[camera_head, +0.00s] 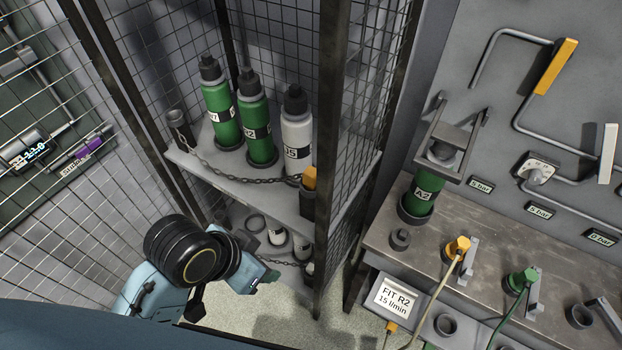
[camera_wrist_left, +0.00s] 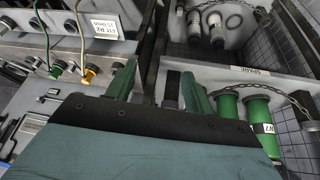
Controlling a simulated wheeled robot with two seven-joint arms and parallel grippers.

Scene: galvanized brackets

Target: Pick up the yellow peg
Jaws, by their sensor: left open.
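The yellow peg (camera_head: 310,178) stands upright in a dark holder (camera_head: 308,206) on the front post of the wire cage, at the right end of a chain in the head view. Only its upper part shows. My left gripper (camera_head: 262,275) is below and left of the peg, in front of the lower shelf and apart from the peg. In the left wrist view my left gripper (camera_wrist_left: 158,88) is open, its two green fingers spread with nothing visibly held. I cannot make out the peg in that view. My right gripper is not in view.
Green bottles (camera_head: 256,120) and a grey bottle (camera_head: 297,128) stand on the cage shelf behind the chain (camera_head: 240,174). The cage post (camera_head: 330,120) is close by the holder. A bench (camera_head: 400,262) at right carries a yellow connector (camera_head: 458,246) and a green connector (camera_head: 520,280) with hoses.

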